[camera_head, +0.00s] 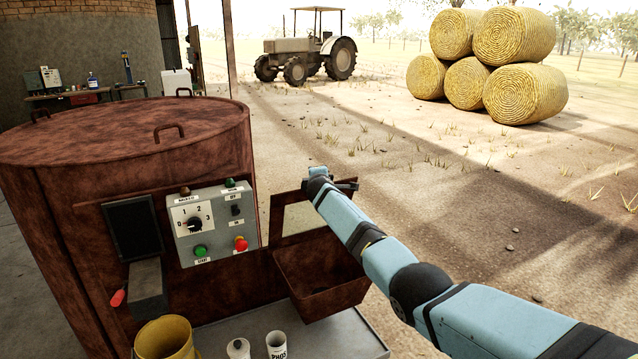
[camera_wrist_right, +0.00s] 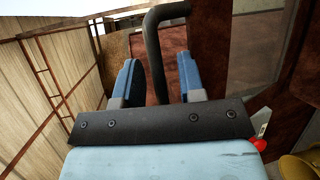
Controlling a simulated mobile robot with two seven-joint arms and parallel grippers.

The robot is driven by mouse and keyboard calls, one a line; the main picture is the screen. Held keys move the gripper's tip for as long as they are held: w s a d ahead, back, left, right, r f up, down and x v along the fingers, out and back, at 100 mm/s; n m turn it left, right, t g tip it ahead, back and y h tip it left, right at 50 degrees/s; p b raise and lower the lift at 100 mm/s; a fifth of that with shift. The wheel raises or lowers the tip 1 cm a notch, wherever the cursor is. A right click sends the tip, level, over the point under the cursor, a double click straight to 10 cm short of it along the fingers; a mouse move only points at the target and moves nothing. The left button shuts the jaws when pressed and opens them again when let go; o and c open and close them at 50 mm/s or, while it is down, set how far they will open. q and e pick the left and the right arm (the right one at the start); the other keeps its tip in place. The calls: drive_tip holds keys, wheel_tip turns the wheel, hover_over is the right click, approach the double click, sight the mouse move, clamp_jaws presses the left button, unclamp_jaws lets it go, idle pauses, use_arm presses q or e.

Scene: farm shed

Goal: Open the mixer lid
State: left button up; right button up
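The mixer (camera_head: 85,240) is a big rusty brown drum at the left of the head view. Its round lid (camera_head: 100,135) lies flat on top, with several loop handles, one near the front right (camera_head: 168,130). My right gripper (camera_head: 319,172) is beside the mixer's right side, above the rusty hopper (camera_head: 320,280) and by a framed panel (camera_head: 300,212). In the right wrist view its blue fingers (camera_wrist_right: 160,80) are apart, with a dark curved bar (camera_wrist_right: 154,55) between them and gaps showing. I cannot tell which part the bar belongs to. My left gripper is not in view.
A control box (camera_head: 215,220) and a red-tipped lever (camera_head: 118,298) are on the mixer's front. A yellow bucket (camera_head: 165,340) and two white containers (camera_head: 277,346) stand below, by the grey ledge (camera_head: 335,340). Open ground lies to the right.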

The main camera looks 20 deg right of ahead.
drive_tip(key=p+v, duration=0.1)
drive_tip(key=v, duration=1.2)
drive_tip(key=shift+s+r, duration=0.15)
drive_tip(key=shift+r, duration=0.05)
drive_tip(key=s+a+f+m+g+y, duration=0.1)
drive_tip(key=s+a+f+m+y, duration=0.15)
drive_tip(key=s+f, duration=0.9)
drive_tip(key=s+a+f+m+g+y, duration=0.15)
drive_tip(key=s+a+f, duration=0.25)
drive_tip(key=s+f, duration=0.75)
drive_tip(key=s+a+f+m+y, duration=0.1)
drive_tip(key=s+f+m, duration=0.1)
drive_tip(key=s, duration=0.7)
drive_tip(key=s+a+f+m+g+y, duration=0.1)
drive_tip(key=s+f, duration=0.4)
drive_tip(key=s, duration=0.5)
drive_tip(key=s+a+f+m+y, duration=0.2)
drive_tip(key=s+m, duration=0.3)
drive_tip(key=s, duration=0.5)
drive_tip(key=shift+s+a+f, duration=0.25)
drive_tip(key=shift+a+f, duration=0.3)
drive_tip(key=shift+f, duration=0.15)
